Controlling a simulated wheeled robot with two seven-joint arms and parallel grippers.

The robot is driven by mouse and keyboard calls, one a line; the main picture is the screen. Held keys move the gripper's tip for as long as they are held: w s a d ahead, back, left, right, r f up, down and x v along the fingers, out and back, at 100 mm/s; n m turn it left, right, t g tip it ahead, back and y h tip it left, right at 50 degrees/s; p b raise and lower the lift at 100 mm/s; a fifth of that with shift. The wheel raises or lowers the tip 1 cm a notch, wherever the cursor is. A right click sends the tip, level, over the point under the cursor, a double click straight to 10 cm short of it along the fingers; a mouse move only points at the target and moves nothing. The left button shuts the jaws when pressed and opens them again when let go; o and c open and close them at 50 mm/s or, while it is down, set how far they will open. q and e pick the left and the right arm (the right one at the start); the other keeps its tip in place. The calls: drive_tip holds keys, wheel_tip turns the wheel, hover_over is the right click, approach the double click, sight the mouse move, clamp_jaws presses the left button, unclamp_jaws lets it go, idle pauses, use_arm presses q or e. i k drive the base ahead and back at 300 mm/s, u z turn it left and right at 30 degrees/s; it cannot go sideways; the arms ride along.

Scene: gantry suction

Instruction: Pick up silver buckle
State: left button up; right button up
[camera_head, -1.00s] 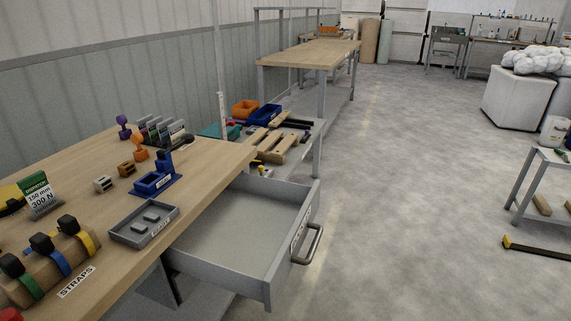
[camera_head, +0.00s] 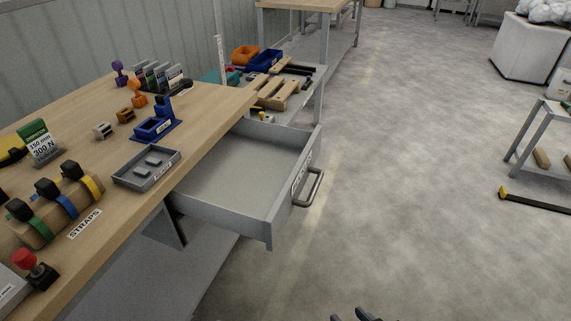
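A small silver-grey block with dark slots, which looks like the silver buckle (camera_head: 104,130), sits on the wooden workbench (camera_head: 205,110). A similar brown piece (camera_head: 125,115) is just behind and to its right. My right gripper (camera_head: 355,315) shows only as dark tips at the bottom edge, over the floor and well away from the buckle. Most of it is cut off, so its opening cannot be told. My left gripper is not in view.
An open, empty grey drawer (camera_head: 235,175) juts out from the bench. A grey tray (camera_head: 147,168), a blue fixture (camera_head: 157,128), a strap block (camera_head: 58,205) and a red knob (camera_head: 24,258) are on the bench.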

sight(102, 131)
drive_tip(key=z, duration=1.6)
drive_tip(key=i, duration=0.7)
drive_tip(key=u, duration=2.6)
